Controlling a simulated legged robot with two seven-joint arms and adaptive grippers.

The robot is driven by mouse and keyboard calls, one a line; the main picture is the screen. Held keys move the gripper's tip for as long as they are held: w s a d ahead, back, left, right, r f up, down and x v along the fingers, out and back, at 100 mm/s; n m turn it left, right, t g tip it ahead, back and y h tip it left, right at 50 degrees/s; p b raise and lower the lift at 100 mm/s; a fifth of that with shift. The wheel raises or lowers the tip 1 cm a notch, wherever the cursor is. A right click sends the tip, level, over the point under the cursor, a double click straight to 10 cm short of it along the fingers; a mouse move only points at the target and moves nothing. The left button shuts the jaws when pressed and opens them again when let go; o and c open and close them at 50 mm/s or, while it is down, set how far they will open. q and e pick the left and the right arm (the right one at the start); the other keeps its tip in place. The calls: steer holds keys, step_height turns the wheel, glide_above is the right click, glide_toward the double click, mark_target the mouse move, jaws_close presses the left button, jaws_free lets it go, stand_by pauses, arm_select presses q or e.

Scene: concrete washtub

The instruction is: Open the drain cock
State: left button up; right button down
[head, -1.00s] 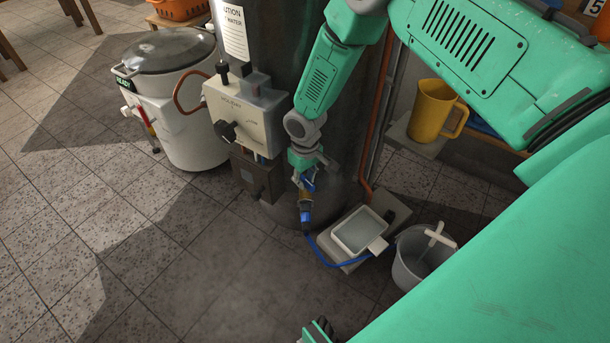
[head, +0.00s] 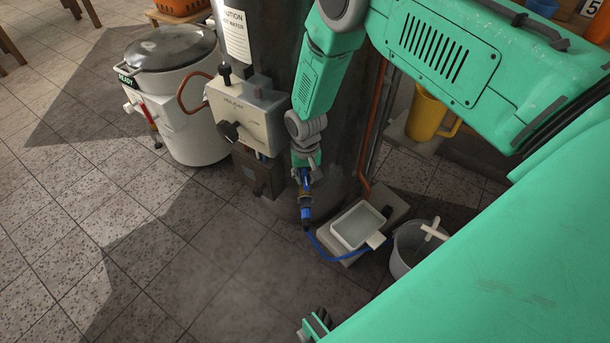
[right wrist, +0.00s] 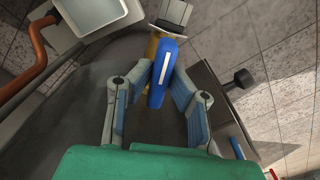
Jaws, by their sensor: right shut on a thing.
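The drain cock (head: 306,196) is a small brass valve low on the dark boiler's front, with a blue fitting and blue hose below it. Its blue lever (right wrist: 161,72) has a white stripe and points toward the right wrist camera. My right gripper (head: 305,172) is at the cock, its fingertips closed on the two sides of the lever; they also show in the right wrist view (right wrist: 162,82). In the head view the lever looks nearly in line with the cock's body, but the gripper partly hides it.
The dark boiler (head: 278,48) rises behind the cock, with a cream control box (head: 247,112) at its left. A tray of water (head: 357,226) and a grey bucket (head: 408,248) stand at the right. A white lidded pot (head: 187,120) stands left. The floor in front is clear.

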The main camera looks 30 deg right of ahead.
mark_target(305, 176)
steer(key=shift+w, duration=0.1)
steer(key=c, duration=1.5)
jaws_free()
steer(key=shift+c, duration=0.2)
step_height(305, 176, up, 12)
